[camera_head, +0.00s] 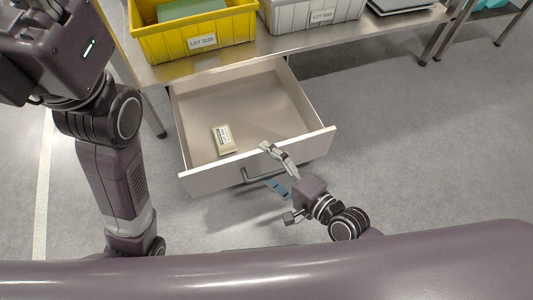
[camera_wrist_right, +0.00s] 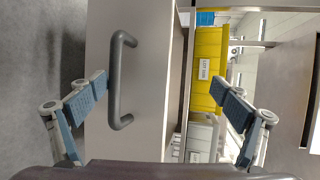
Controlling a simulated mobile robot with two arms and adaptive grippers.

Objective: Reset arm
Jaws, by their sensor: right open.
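The open drawer (camera_head: 300,152) extends from under the bench, with a grey bar handle (camera_head: 250,179) on its front. A small pale labelled packet (camera_head: 223,139) lies inside it. My right gripper (camera_head: 267,165) is open and empty at the drawer front, near the handle. In the right wrist view its spread fingers (camera_wrist_right: 160,83) show, with the handle (camera_wrist_right: 118,82) close to the left fingertip; I cannot tell whether they touch. My left arm (camera_head: 118,160) rises on the left; its fingers are out of the picture.
A yellow bin (camera_head: 150,48) labelled LOT and a grey bin (camera_head: 280,17) stand on the metal bench (camera_head: 185,67) behind the drawer. Grey trays (camera_head: 400,6) lie further right. The floor (camera_head: 440,140) to the right is clear.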

